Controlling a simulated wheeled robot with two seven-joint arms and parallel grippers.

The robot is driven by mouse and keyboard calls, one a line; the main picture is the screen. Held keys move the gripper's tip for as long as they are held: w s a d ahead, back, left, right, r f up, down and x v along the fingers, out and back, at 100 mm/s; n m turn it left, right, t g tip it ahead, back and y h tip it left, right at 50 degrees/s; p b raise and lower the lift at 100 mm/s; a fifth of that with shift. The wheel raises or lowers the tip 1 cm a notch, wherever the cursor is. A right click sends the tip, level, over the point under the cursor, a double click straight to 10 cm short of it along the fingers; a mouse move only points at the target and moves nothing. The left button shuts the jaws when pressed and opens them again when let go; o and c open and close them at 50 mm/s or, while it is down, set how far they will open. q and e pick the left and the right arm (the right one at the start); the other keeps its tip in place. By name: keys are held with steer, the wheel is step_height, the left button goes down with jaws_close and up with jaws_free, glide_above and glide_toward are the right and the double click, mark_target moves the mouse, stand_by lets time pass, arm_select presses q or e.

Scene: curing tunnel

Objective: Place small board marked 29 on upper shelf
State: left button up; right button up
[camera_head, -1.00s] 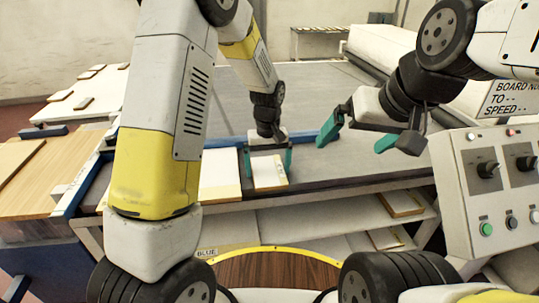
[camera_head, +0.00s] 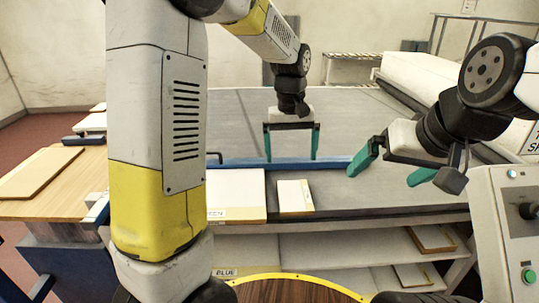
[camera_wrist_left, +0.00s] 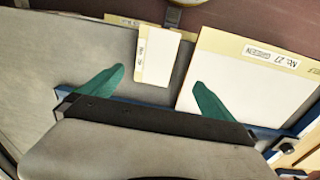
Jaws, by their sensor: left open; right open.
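The small pale board (camera_head: 295,197) lies flat at the front edge of the grey table (camera_head: 345,197). In the left wrist view the small board (camera_wrist_left: 160,58) shows a label that is too small to read surely. My left gripper (camera_head: 291,150) is open and empty, behind and above the small board; its fingers (camera_wrist_left: 147,92) point toward the board's side of the table. My right gripper (camera_head: 392,172) is open and empty, to the right above the table. The upper shelf (camera_head: 330,246) runs below the table top, with a lower shelf (camera_head: 345,281) under it.
A larger board marked No. 27 GREEN (camera_wrist_left: 250,85) lies beside the small one. Boards rest at the right on the upper shelf (camera_head: 432,238) and lower shelf (camera_head: 412,276). A blue bar (camera_head: 255,163) crosses the table. A control box (camera_head: 510,225) stands at right.

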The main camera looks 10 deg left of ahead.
arm_select(q)
steer(key=s+a+r+m+t+h, duration=0.1)
steer(key=s+a+r+t, duration=0.3)
steer(key=s, duration=0.6)
steer(key=s+a+r+m+t+h, duration=0.1)
steer(key=s+a+r+m+t, duration=0.1)
steer(key=s+a+r, duration=0.6)
steer(key=n+g+y, duration=0.2)
steer(key=n+g, duration=0.1)
steer(key=g, duration=0.3)
glide_above(294, 195)
steer(key=f, duration=1.8)
steer(key=shift+w+a+f, duration=0.1)
steer(key=shift+a+f, duration=0.1)
steer(key=shift+f, duration=0.1)
steer(key=shift+w+d+f, duration=0.1)
steer(key=shift+f, duration=0.55)
step_height(294, 195, down, 7)
steer(key=shift+d+r, duration=0.1)
steer(key=shift+d, duration=0.05)
steer(key=c, duration=1.2)
